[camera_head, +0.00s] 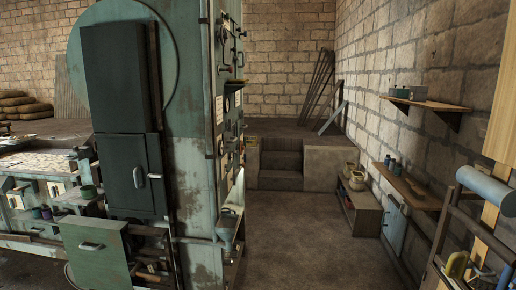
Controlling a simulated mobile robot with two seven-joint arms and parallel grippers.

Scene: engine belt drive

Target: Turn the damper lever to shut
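A tall, worn green machine housing (190,175) stands left of centre. Its right-hand side is a panel (220,110) seen almost edge-on, with several small gauges, knobs and handles along it. I cannot tell which of these, if any, is the damper lever, or how it is set. Neither of my grippers is in view.
An open floor aisle (295,225) runs past the panel to concrete steps (281,160). A low bench (361,208) and wall shelves (430,104) line the right wall. A rack with a grey-blue roll (486,188) stands close at right. A green drawer (92,248) juts out at left.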

